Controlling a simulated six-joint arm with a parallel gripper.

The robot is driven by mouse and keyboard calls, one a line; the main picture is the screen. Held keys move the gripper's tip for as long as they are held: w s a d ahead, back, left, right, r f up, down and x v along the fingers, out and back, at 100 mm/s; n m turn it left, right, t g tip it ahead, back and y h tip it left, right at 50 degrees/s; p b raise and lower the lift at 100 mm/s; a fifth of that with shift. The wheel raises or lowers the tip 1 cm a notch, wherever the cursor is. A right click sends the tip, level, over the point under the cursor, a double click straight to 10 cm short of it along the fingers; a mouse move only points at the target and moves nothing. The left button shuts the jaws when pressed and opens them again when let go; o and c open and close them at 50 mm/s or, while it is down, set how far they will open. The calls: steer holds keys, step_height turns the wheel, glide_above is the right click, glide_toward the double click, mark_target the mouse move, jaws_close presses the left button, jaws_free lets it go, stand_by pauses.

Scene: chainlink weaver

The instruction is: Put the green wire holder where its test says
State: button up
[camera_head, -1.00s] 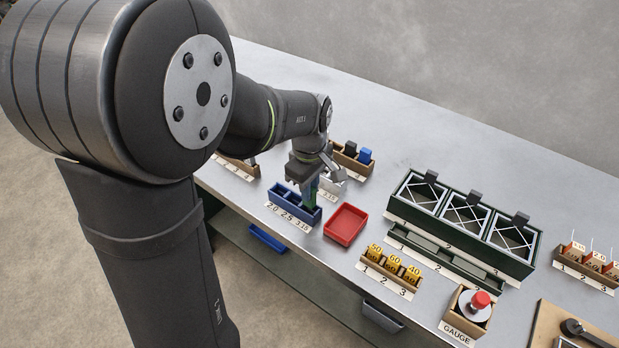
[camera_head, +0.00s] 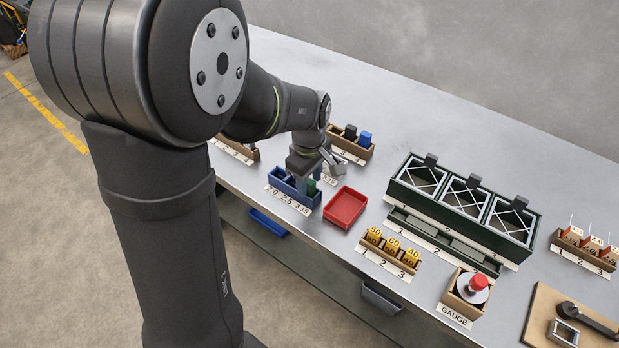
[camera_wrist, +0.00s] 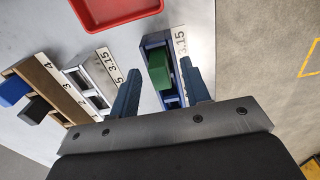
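The green wire holder (camera_head: 311,187) stands in the end compartment, marked 3.15, of the blue rack (camera_head: 274,181). The rack's other labels read 2.0 and 2.5. In the wrist view the green holder (camera_wrist: 159,68) shows between my two fingers, with the blue rack (camera_wrist: 153,41) around it. My gripper (camera_head: 310,175) is over that end of the rack, pointing down. In the wrist view my gripper (camera_wrist: 160,68) is open, with a visible gap between each finger and the holder. The fingers partly hide the rack.
A red tray (camera_head: 345,208) lies just right of the rack. Behind are a pale 3.15 rack (camera_wrist: 87,84) and a brown rack (camera_head: 350,146) with black and blue holders. A gauge box (camera_head: 467,296), yellow number blocks (camera_head: 392,246) and a green-framed fixture (camera_head: 465,200) stand to the right.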

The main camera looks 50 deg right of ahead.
step_height(320, 180, up, 17)
steer(key=shift+r, duration=0.2)
stand_by(0.5)
steer(key=shift+a, duration=0.1)
stand_by(0.4)
step_height(320, 180, down, 17)
steer(key=shift+f, duration=0.1)
steer(key=shift+r, duration=0.6)
steer(key=shift+f, duration=0.15)
